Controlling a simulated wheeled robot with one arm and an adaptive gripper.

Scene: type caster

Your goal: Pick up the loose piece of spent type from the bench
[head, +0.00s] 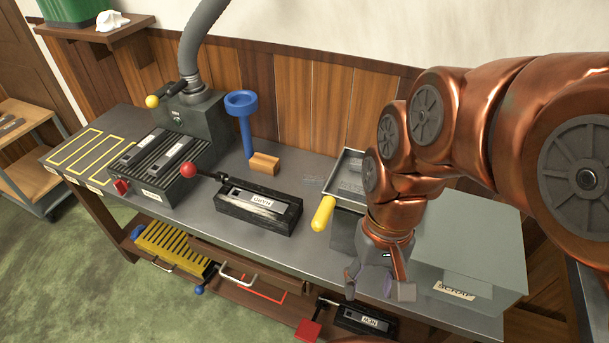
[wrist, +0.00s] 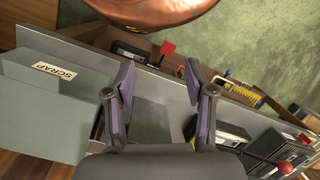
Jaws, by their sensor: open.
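I cannot make out the loose piece of spent type in either view; it may be too small to see or hidden behind my arm. My gripper (head: 378,286) is open and points down near the bench's front edge, left of the scrap box. In the wrist view my gripper (wrist: 160,70) has its fingers spread apart with nothing seen between them.
The grey scrap box (head: 490,235) stands right of my gripper. A yellow-handled metal pan (head: 323,213) and a black mould marked HARD (head: 258,208) are to its left. A mould marked NEW (head: 367,319) lies on the lower shelf.

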